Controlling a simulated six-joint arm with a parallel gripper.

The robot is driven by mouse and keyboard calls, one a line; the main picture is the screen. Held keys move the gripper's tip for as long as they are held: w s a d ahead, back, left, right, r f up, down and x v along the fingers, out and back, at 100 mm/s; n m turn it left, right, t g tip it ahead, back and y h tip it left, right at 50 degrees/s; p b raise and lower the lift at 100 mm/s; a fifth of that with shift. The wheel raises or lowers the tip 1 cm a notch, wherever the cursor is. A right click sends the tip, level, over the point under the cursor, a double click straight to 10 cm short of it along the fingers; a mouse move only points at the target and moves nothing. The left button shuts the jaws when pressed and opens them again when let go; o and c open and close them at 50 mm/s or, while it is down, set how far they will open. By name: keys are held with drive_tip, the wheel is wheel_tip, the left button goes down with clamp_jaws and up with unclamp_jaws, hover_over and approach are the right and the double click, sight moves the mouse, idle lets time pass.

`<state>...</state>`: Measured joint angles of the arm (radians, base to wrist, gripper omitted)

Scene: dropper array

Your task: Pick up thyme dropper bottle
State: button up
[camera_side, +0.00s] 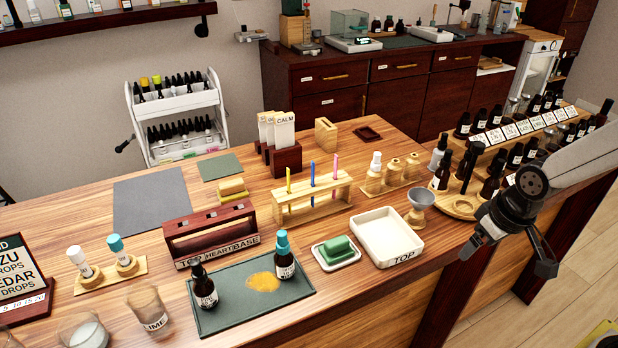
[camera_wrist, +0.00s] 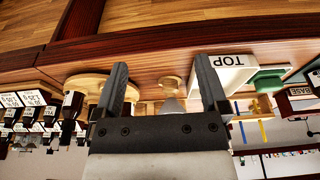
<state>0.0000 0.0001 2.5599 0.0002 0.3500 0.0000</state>
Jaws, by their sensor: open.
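Dark dropper bottles stand in a tiered wooden rack (camera_side: 484,142) at the right of the side view, behind a row of white label cards (camera_side: 513,131). I cannot read which bottle is thyme. More dark bottles stand on a round wooden stand (camera_side: 461,206) in front of the rack. My gripper (camera_side: 509,258) is open and empty, at the right, over the counter's front edge and apart from the bottles. In the wrist view, my gripper (camera_wrist: 161,72) has its fingers spread. Several dark bottles (camera_wrist: 72,104) and white labels show there at the left, upside down.
A white tray marked TOP (camera_side: 387,238) and a grey funnel (camera_side: 420,198) on a wooden stand lie left of my gripper. A green mat (camera_side: 230,312) holds two dark bottles and a yellow spill. A test-tube rack (camera_side: 312,200) stands mid-counter.

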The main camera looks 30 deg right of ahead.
drive_tip(key=m+y, duration=1)
drive_tip(key=m, duration=0.7)
approach(285, 261)
drive_tip(key=s+d+f, duration=0.2)
drive_tip(key=s+f, duration=0.1)
drive_tip(key=s+d+f, duration=0.1)
drive_tip(key=s+f, duration=0.1)
drive_tip(key=shift+s+f, duration=0.2)
drive_tip(key=shift+s, duration=0.05)
drive_tip(key=w+a+m+t, duration=0.1)
drive_tip(key=w+a+m+t+y, duration=0.1)
drive_tip(key=w+m, duration=0.1)
drive_tip(key=w+a+m+t+y, duration=0.1)
drive_tip(key=w+m, duration=0.1)
drive_tip(key=shift+a+r, duration=0.15)
drive_tip(key=shift+a, duration=0.05)
drive_tip(key=shift+w+a+m+t, duration=0.15)
drive_tip(key=shift+w+m+t, duration=0.15)
drive_tip(key=shift+w+m, duration=0.3)
drive_tip(key=shift+s, duration=0.1)
drive_tip(key=shift+a, duration=0.1)
drive_tip(key=shift+x, duration=3.8)
